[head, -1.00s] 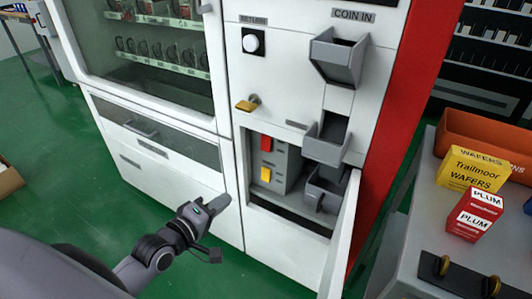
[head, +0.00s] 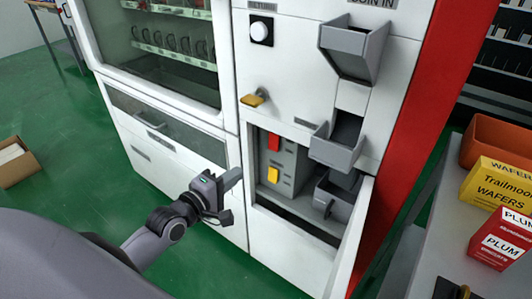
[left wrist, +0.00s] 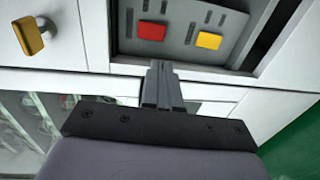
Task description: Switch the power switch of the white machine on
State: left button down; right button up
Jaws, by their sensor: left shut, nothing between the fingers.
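The white machine (head: 198,142) stands in front of me with its lower service door open. Inside the opening is a grey panel (head: 285,160) with a red switch (head: 274,141) above a yellow switch (head: 273,174). I cannot tell which one is the power switch. My left gripper (head: 236,177) is shut and empty, just left of the opening and below the switches. In the left wrist view its fingers (left wrist: 160,70) point toward the panel, with the red switch (left wrist: 151,31) and yellow switch (left wrist: 209,40) ahead, not touched. My right gripper is not in view.
The open door (head: 350,240) stands out on the right of the opening. A brass key-like knob (head: 253,99) sticks out above it. A coin tray (head: 338,140) and grey bin (head: 334,198) are right of the switches. A table (head: 425,240) with boxes stands right.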

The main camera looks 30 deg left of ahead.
aim_at(273, 149)
pick_arm(q)
jog(key=w+b, duration=0.1)
jog(key=w, duration=0.3)
jog(key=w+d+f+b, duration=0.1)
jog(key=w, duration=0.3)
jog(key=w+d+b, duration=0.1)
jog(key=w, duration=0.4)
jog(key=shift+w+f, duration=0.1)
jog(key=shift+f, duration=0.25)
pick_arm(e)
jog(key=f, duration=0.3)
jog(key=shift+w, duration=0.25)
pick_arm(q)
jog(key=shift+w+f, duration=0.1)
jog(key=shift+w, duration=0.1)
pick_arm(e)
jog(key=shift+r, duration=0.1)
